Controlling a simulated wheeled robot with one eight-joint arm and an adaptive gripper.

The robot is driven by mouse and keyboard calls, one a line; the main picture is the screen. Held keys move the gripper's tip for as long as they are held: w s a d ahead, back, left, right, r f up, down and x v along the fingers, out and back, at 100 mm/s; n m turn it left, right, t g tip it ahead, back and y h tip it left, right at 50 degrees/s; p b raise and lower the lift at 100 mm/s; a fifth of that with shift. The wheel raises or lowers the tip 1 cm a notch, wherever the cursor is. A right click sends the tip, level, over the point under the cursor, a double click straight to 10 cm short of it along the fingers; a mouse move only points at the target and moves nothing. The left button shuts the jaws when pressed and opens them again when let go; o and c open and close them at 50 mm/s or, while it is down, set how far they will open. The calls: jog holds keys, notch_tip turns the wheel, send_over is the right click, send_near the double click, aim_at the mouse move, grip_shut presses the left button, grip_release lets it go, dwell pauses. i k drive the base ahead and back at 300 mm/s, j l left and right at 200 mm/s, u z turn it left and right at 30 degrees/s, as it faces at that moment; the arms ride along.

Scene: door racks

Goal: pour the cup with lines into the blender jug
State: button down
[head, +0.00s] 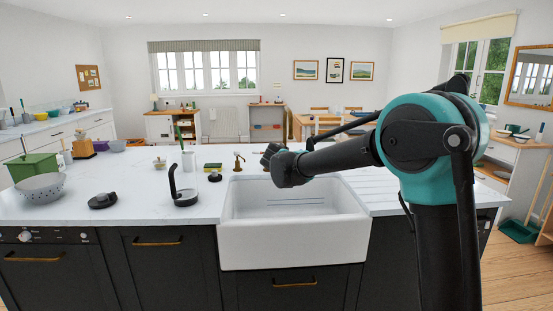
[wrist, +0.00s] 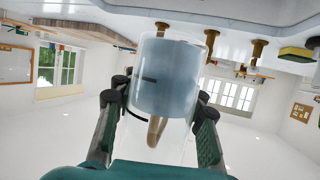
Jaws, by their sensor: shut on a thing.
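A clear cup (wrist: 168,80) with short dark marks on its side fills the middle of the wrist view and holds blue-grey liquid in its lower part. That view is upside down; the cup looks roughly upright in the room. My gripper (wrist: 160,104) is shut on it, one finger on each side. In the head view my gripper (head: 273,163) is over the back left of the sink, and the cup cannot be made out there. The clear blender jug (head: 185,197) with a black handle stands on the counter left of the sink, apart from my gripper.
The white sink (head: 292,240) is empty, with brass taps (head: 238,162) behind it. A yellow sponge (head: 213,167) lies behind the jug. A black round part (head: 103,200) and a grey colander (head: 41,187) are further left. Counter between jug and sink is clear.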

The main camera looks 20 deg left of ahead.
aim_at(181, 165)
jog(key=u, duration=0.65)
jog(key=i+l+u, duration=0.1)
jog(key=u, duration=0.25)
jog(key=i+l+u, duration=0.15)
jog(key=i+u, duration=0.15)
jog(key=i+l, duration=0.35)
